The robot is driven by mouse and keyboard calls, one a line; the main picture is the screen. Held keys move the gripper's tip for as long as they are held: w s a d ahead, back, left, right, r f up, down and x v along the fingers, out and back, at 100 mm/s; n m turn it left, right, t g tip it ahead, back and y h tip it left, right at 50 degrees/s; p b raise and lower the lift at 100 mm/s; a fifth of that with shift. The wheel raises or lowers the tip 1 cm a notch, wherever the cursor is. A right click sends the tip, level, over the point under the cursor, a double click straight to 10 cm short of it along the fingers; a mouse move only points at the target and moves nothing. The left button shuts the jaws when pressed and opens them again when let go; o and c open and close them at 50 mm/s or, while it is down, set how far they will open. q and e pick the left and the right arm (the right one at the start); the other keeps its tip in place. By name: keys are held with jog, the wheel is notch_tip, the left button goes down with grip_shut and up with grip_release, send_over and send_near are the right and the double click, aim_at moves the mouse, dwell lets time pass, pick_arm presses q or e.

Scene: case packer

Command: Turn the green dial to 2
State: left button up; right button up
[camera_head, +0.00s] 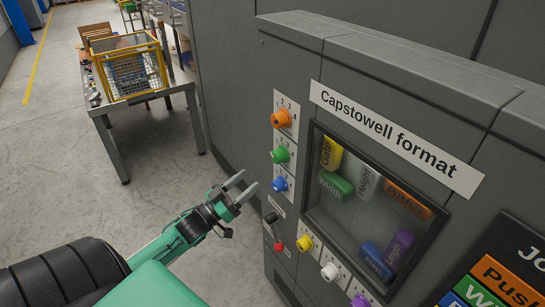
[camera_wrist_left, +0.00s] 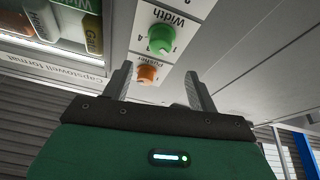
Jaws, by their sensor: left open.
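The green dial (camera_head: 281,154) is a round knob on a white numbered plate on the grey machine's front, between the orange dial (camera_head: 281,118) above and the blue dial (camera_head: 280,184) below. In the left wrist view the green dial (camera_wrist_left: 161,38) sits on a plate lettered "Width", above the orange dial (camera_wrist_left: 147,74). My left gripper (camera_head: 249,187) is open and empty, left of and below the green dial and apart from it. In the wrist view its two fingers (camera_wrist_left: 157,85) point toward the dials. The dial's exact setting is too small to tell.
A window (camera_head: 372,213) with coloured labelled blocks is right of the dials. A table (camera_head: 118,117) with a yellow-framed wire basket (camera_head: 134,72) stands at the back left.

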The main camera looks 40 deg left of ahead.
aim_at(274, 158)
pick_arm(q)
jog(key=p+x, duration=0.3)
jog(key=x, duration=0.6)
jog(key=shift+w, duration=0.15)
jog(key=shift+w+d+r+p, duration=0.2)
jog(key=shift+w+p, duration=0.1)
jog(key=shift+w, duration=0.3)
jog(key=c, duration=1)
